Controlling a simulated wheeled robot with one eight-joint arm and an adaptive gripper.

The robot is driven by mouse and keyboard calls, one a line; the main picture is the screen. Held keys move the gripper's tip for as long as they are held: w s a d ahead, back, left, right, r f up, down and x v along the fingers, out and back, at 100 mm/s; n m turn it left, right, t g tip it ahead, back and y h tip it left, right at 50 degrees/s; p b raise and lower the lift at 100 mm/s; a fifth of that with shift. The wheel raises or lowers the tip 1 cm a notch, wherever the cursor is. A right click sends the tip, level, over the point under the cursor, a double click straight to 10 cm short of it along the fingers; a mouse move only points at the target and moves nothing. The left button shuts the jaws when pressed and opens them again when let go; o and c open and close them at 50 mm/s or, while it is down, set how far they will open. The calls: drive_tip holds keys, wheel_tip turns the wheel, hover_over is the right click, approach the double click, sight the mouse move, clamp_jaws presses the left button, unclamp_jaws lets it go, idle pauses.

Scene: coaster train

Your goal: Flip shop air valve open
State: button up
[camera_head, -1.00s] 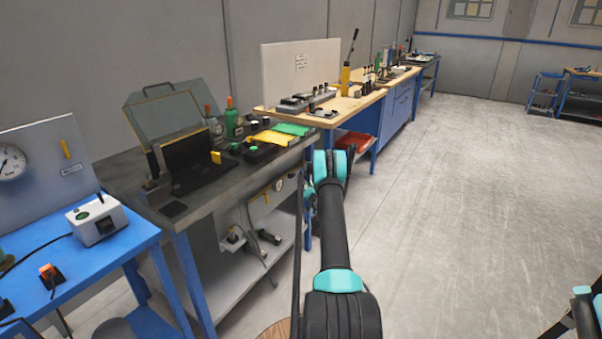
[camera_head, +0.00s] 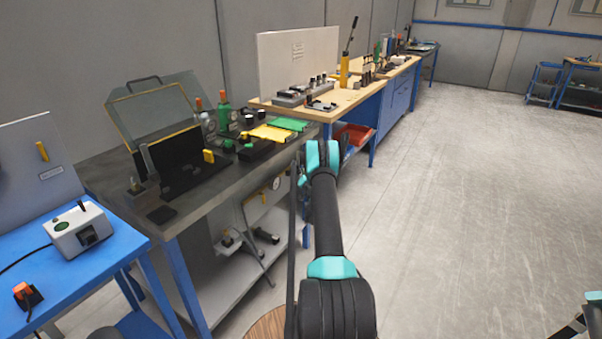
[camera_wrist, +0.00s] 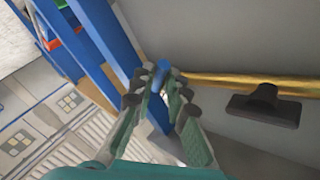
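No part is clearly marked as the shop air valve. A yellow lever (camera_head: 42,151) stands tilted on the grey panel (camera_head: 25,165) at the far left of the head view. A smaller yellow handle (camera_head: 263,191) and a round gauge (camera_head: 277,183) show on a panel under the dark bench. My gripper (camera_wrist: 160,88) is open in the wrist view, its fingers apart. A blue piece (camera_wrist: 160,112) shows between the fingers; contact cannot be told. A brass-coloured bar (camera_wrist: 235,84) with a black fitting (camera_wrist: 264,104) lies to their right. The head view hides my gripper behind my arm.
The dark bench (camera_head: 190,200) carries a black open case (camera_head: 180,160) and bottles. A blue table (camera_head: 60,275) with a white box (camera_head: 80,230) stands at left. Blue bench legs (camera_wrist: 98,35) are close in the wrist view. Open floor (camera_head: 470,210) lies at right.

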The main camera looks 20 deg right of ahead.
clamp_jaws()
drive_tip(key=shift+s+r, duration=0.1)
drive_tip(key=shift+r, duration=0.05)
drive_tip(key=shift+s+a+r+m+g+y, duration=0.1)
drive_tip(key=shift+r+m+g+y, duration=0.65)
drive_tip(key=shift+m+g, duration=0.55)
drive_tip(key=shift+s+a+r+m+g+y, duration=0.1)
drive_tip(key=shift+r+m+g+y, duration=0.45)
drive_tip(key=shift+r+m+g, duration=0.6)
drive_tip(key=shift+w+f+g, duration=0.1)
drive_tip(key=shift+g, duration=0.25)
drive_tip(key=o, duration=0.6)
unclamp_jaws()
drive_tip(key=shift+c, duration=0.2)
drive_tip(key=v, duration=1.2)
